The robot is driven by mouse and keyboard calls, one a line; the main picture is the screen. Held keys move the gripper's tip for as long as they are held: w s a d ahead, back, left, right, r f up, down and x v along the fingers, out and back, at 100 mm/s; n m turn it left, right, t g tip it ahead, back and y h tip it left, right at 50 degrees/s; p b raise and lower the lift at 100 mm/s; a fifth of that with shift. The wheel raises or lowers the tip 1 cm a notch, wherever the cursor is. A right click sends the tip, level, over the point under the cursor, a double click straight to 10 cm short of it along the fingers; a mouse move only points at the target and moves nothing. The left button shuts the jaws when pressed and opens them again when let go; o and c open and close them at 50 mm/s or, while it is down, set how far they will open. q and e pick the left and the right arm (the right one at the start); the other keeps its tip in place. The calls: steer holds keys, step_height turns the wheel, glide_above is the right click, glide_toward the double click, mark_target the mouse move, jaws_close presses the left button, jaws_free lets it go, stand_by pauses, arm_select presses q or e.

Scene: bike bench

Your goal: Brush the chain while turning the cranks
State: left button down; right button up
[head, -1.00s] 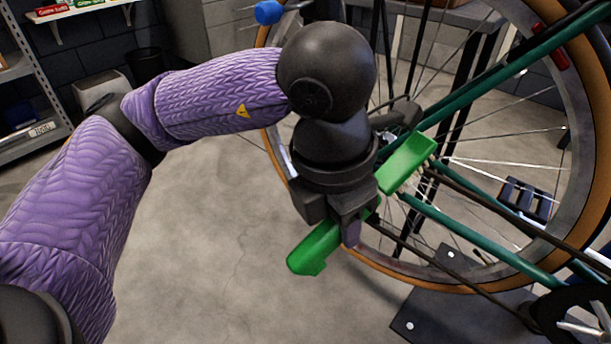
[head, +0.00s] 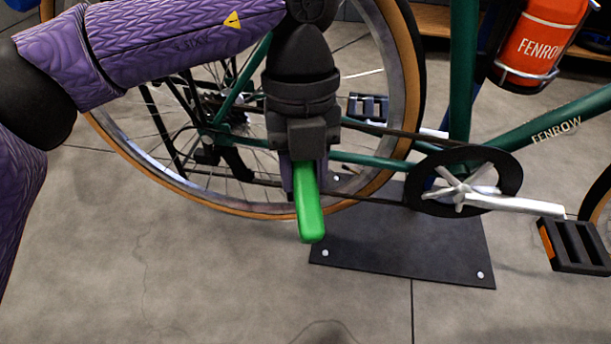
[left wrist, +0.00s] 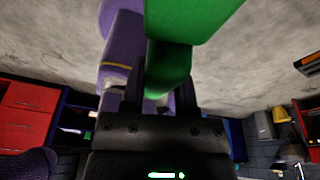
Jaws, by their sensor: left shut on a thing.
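My left gripper (head: 305,160) is shut on a green brush (head: 309,205), whose handle end points down toward the front in the head view. The brush also fills the upper middle of the left wrist view (left wrist: 185,25); its bristles are not visible. The black chain (head: 375,200) runs from the rear wheel to the chainring (head: 430,190). My gripper is in front of the chain run, and I cannot tell whether the brush touches it. The silver crank arm (head: 515,204) points right, with a black pedal (head: 577,245) at its end. My right gripper is not in view.
The rear wheel (head: 408,75) and green frame (head: 462,80) stand behind my left arm. An orange bottle (head: 543,45) sits on the frame. A dark base plate (head: 400,250) lies on the floor below. The floor at the front left is clear.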

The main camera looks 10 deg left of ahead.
arm_select(q)
steer(key=w, duration=0.1)
steer(key=w+f, duration=0.1)
steer(key=w+a, duration=0.1)
steer(key=shift+f, duration=0.15)
steer(key=shift+w+a+f, duration=0.2)
steer(key=shift+w+f, duration=0.65)
steer(key=shift+f, duration=0.15)
steer(key=s+r, duration=0.4)
steer(key=s, duration=0.6)
